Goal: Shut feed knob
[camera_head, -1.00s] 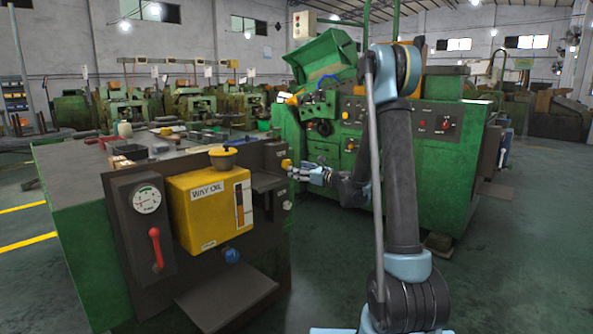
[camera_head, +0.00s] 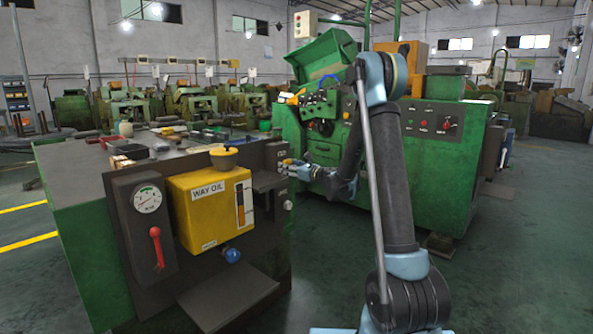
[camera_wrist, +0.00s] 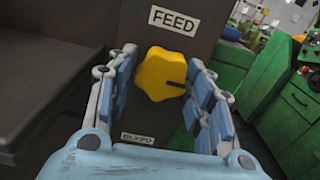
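The yellow lobed feed knob (camera_wrist: 158,75) sits on a dark panel below a white FEED label (camera_wrist: 173,20) in the wrist view. A dark pointer mark on it points right and slightly down. A second label (camera_wrist: 137,139) below it is too blurred to read surely. My gripper (camera_wrist: 163,62) is open, its blue-padded fingers on the left and right of the knob. The gaps are small; I cannot tell whether either finger touches. In the head view my gripper (camera_head: 292,167) is at the right end of the dark panel and largely covers the knob.
The panel also carries a yellow WAY OIL tank (camera_head: 205,211), a gauge with a red lever (camera_head: 156,244) and a blue knob (camera_head: 232,255). A dark ledge (camera_wrist: 45,90) lies left of my gripper. A green machine (camera_head: 440,180) stands behind my arm.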

